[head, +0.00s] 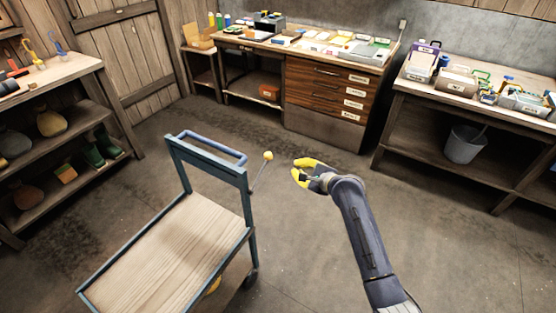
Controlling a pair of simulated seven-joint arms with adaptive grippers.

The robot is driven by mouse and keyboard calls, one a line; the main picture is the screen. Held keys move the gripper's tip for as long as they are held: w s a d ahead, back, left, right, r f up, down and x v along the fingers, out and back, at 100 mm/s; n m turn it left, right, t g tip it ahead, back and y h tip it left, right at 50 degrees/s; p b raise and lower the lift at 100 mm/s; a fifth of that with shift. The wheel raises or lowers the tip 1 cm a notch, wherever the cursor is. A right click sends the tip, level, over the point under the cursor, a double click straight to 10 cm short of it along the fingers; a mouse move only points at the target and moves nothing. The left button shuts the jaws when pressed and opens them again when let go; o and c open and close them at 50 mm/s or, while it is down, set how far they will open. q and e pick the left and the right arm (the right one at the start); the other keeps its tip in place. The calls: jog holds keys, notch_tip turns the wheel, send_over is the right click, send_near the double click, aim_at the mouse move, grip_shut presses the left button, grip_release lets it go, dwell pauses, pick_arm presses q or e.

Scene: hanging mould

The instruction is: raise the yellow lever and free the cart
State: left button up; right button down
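A cart (168,258) with a blue frame and a bare wooden deck stands on the floor at the lower left of the middle. Its blue push handle (212,150) is at the far end. A thin lever with a yellow knob (268,156) rises at a slant just right of the handle post. My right gripper (298,173) has yellow fingers and is to the right of the knob, apart from it. Its fingers look spread with nothing between them. My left gripper is out of view.
A workbench (336,59) with drawers stands at the back and another bench (470,135) at the right, with a grey bucket (465,144) on its lower shelf. Shelves (62,82) line the left. Floor between the cart and benches is clear.

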jog(key=w+a, duration=0.5)
jog(key=a, duration=0.2)
jog(key=shift+w+a+f, duration=0.25)
jog(key=shift+w+f, duration=0.1)
jog(key=shift+f, duration=0.05)
dwell(0.6)
dwell(0.4)
jog(key=shift+s+a+r+n, duration=0.2)
jog(key=shift+r+n, duration=0.1)
jog(key=shift+r, duration=0.2)
